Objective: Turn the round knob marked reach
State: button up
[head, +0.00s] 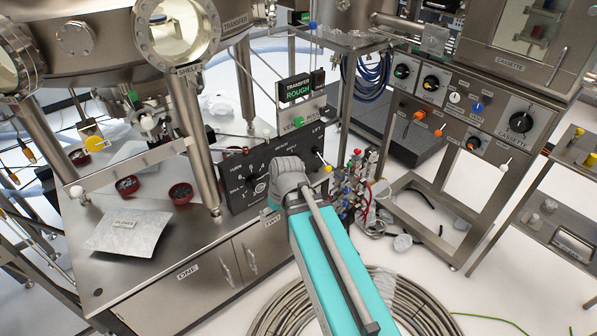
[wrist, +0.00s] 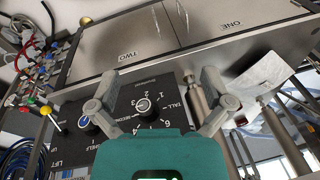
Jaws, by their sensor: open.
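A dark control panel (head: 240,198) stands on the front edge of the steel bench, beneath the chamber. In the wrist view it appears upside down. A round dark knob with a pale centre (wrist: 143,105) sits between my fingers, ringed by numbers. Another knob (wrist: 90,123) lies to its left, near the words SHELF and LIFT. I cannot read the word reach on either one. My gripper (wrist: 158,76) is open, one finger on each side of the numbered knob, not visibly gripping it. In the head view my gripper (head: 287,170) covers the panel's middle.
Cables and coloured fittings (head: 360,190) crowd the right side. A coiled hose (head: 270,318) lies on the floor.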

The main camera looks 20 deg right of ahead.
jog(key=w+d+f+n+t+y+b, duration=0.2)
jog(key=w+d+f+t+y+b, duration=0.1)
jog(key=w+f+b, duration=0.3)
jog(key=w+d+f+n+t+y+b, duration=0.1)
jog(key=w+d+f+t+y+b, duration=0.2)
jog(key=w+b, duration=0.45)
jog(key=w+d+f+t+h+b, duration=0.1)
jog(key=w+d+t+b, duration=0.1)
jog(key=d+t+b, duration=0.3)
jog(key=w+d+f+t+h+b, duration=0.1)
jog(key=d+t+b, duration=0.4)
jog(key=d+b, duration=0.6)
jog(key=shift+w+d+f+m, duration=0.3)
jog(key=shift+w+d+f, duration=0.5)
jog(key=shift+w, duration=0.35)
jog(key=x, duration=1.4)
jog(key=shift+d, duration=0.2)
